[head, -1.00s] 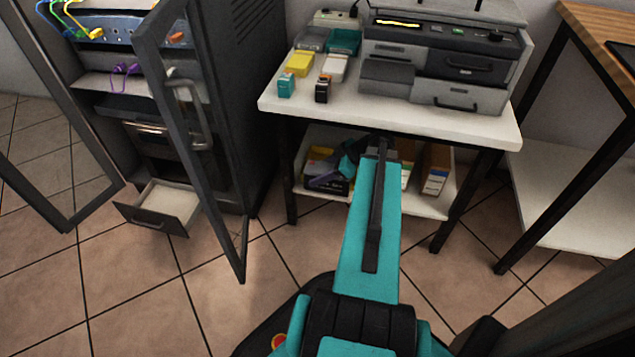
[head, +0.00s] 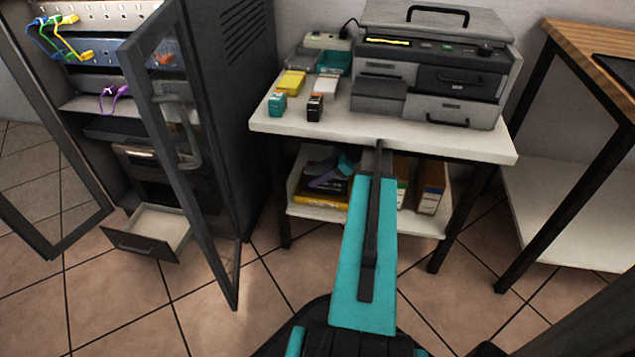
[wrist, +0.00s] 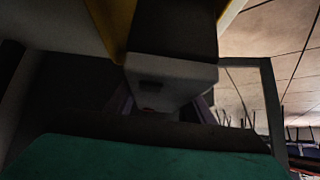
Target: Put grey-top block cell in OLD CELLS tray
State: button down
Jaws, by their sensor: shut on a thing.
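My gripper (head: 328,178) reaches in over the lower shelf of the white table; its dark purple fingers show at the left of my teal arm. In the wrist view the fingers are shut on a pale grey block (wrist: 170,78), with a dark face above it. The block's colours are hard to read in shadow, so I cannot tell if it is the grey-top cell. In the head view it is not distinct. On the tabletop stand a teal block (head: 277,103) and a black block with orange on top (head: 315,106). No OLD CELLS label is readable.
A yellow-edged box (head: 318,201) lies under my gripper, with upright cartons (head: 430,187) to the right. Small trays (head: 335,62) and a grey machine (head: 432,80) stand on the tabletop (head: 400,138). The cabinet's open door (head: 205,150) and pulled-out drawer (head: 150,228) are at left.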

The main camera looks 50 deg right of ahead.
jog(key=shift+w+d+r, duration=0.1)
jog(key=shift+w+d, duration=0.55)
jog(key=shift+d, duration=0.3)
jog(key=shift+b, duration=0.3)
jog(key=shift+f+b, duration=1.1)
jog(key=shift+f, duration=0.65)
jog(key=shift+f, duration=0.1)
jog(key=c, duration=0.8)
grip_release()
jog(key=shift+f, duration=0.1)
jog(key=shift+c, duration=0.2)
